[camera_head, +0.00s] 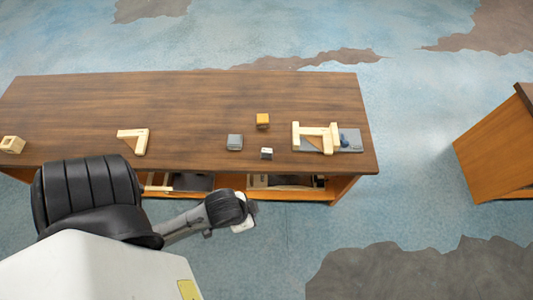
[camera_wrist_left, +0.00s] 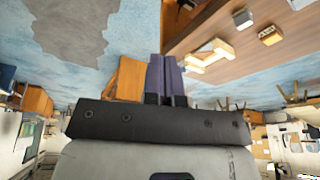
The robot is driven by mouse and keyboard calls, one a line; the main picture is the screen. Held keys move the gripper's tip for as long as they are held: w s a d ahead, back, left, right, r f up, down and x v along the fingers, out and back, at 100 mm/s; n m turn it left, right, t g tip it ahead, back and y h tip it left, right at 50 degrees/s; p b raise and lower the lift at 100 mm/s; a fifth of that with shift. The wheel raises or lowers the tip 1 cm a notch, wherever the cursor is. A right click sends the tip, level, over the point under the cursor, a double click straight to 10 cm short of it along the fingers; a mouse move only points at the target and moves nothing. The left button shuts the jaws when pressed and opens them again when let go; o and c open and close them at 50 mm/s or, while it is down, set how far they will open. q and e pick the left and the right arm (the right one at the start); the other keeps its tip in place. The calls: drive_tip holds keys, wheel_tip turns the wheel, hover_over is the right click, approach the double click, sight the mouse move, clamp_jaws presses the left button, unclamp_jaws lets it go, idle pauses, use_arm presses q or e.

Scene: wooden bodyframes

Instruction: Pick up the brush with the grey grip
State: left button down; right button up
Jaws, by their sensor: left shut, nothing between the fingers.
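I cannot make out a brush with a grey grip for certain in either view. On the wooden table (camera_head: 190,100) a grey block (camera_head: 235,142) sits near the front edge, with a small dark and white piece (camera_head: 266,153) to its right. A grey plate with a small blue item (camera_head: 345,140) lies at the right end, partly under a wooden frame. My left gripper (camera_head: 249,212) is in front of the table, low and away from the tabletop things. In the left wrist view its two dark fingers (camera_wrist_left: 166,75) are together and empty. My right gripper is not in view.
A yellow block (camera_head: 262,120), the wooden frame (camera_head: 318,135), an L-shaped wooden piece (camera_head: 135,138) and a small wooden frame (camera_head: 12,145) are on the table. Shelves with dark trays (camera_head: 192,182) are below. A second wooden unit (camera_head: 495,150) stands right. The table's back half is clear.

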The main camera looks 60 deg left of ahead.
use_arm(q)
drive_tip(key=c, duration=1)
unclamp_jaws()
drive_tip(key=shift+d, duration=0.2)
drive_tip(key=o, duration=0.8)
drive_tip(key=shift+a, duration=0.2)
drive_tip(key=shift+c, duration=0.2)
drive_tip(key=shift+f, duration=0.1)
